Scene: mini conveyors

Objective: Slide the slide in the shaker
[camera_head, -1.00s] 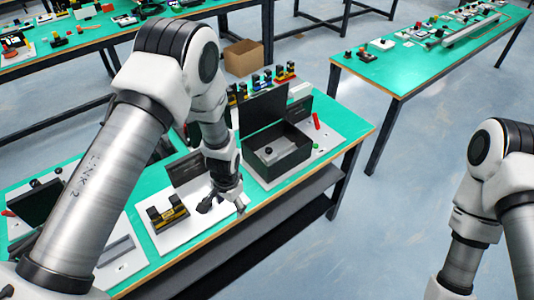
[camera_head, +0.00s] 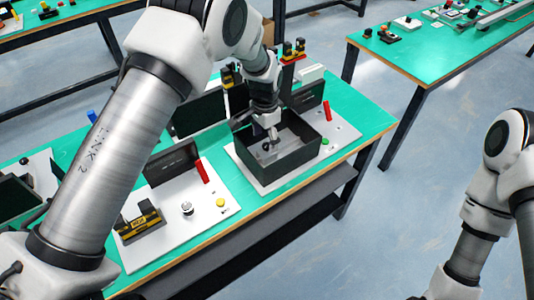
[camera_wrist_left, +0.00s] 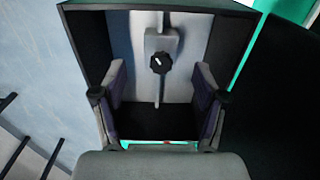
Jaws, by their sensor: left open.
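The shaker looks like a black open-topped box (camera_head: 297,163) on a white base plate on the green table. In the left wrist view its dark walls (camera_wrist_left: 238,40) frame a pale interior. Inside is a grey sliding block (camera_wrist_left: 155,42) with a black round knob (camera_wrist_left: 160,64), set on a thin rail. My left gripper (camera_head: 268,143) is at the box's opening, pointing down. In the left wrist view my left gripper (camera_wrist_left: 158,97) has its fingers wide apart, with the knob between them in the picture and nothing held. Contact with the knob cannot be told. My right gripper is out of view.
Left of the box is a white panel with a yellow-black part (camera_head: 139,222), a silver knob (camera_head: 187,209), a yellow button (camera_head: 220,202) and a red handle (camera_head: 202,172). A red handle (camera_head: 327,111) and green button (camera_head: 325,141) sit right of the box. Dark upright panels stand behind.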

